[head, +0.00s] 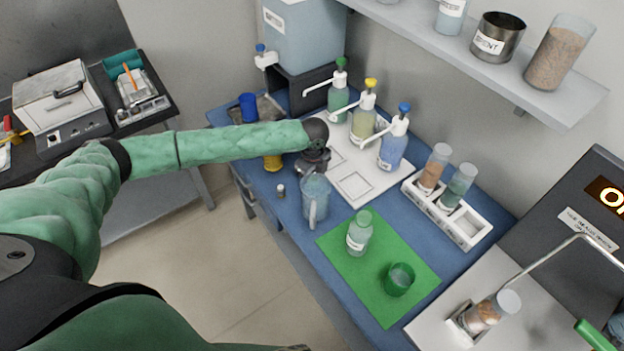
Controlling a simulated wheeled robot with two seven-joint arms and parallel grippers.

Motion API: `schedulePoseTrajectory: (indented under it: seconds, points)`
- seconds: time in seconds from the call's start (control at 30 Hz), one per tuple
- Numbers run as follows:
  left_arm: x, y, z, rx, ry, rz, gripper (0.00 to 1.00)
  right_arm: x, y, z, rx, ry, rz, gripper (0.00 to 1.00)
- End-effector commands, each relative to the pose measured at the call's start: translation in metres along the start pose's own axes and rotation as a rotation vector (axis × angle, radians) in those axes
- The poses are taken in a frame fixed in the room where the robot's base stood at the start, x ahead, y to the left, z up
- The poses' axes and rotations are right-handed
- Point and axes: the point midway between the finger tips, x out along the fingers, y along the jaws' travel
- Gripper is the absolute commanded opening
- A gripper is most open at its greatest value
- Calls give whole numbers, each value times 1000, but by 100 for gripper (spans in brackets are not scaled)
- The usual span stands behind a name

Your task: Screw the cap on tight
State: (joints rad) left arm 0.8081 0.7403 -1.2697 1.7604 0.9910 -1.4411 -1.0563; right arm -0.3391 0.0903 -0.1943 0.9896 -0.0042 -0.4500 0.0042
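A small clear bottle (357,243) with a white label stands upright on the green mat (397,240). A green cap (364,217) sits on its top; I cannot tell how tight it is. My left gripper (313,168) points down at the near left edge of the white tray, beside the top of a clear pitcher (316,203). It is apart from the bottle, to its upper left. Its fingers are small and dark, so I cannot tell whether they are open. My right gripper is not in view.
A green cup (399,279) stands on the mat near the bottle. Pump bottles (392,150) stand on a white tray (354,186) behind. A white rack (460,225) holds two tubes on the right. A small vial (281,190) stands left of the pitcher.

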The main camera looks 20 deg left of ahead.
Motion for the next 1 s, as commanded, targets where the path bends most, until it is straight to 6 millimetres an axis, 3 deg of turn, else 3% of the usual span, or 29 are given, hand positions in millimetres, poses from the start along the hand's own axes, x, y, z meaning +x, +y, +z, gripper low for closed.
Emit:
schedulePoseTrajectory:
  seconds: [0.47,0.7,1.0]
  points:
    - [7,0,0,1,-1,-2,62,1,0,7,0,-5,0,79]
    - [7,0,1,1,-1,-2,17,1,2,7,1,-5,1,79]
    - [7,0,1,1,-1,-2,14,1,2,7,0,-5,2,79]
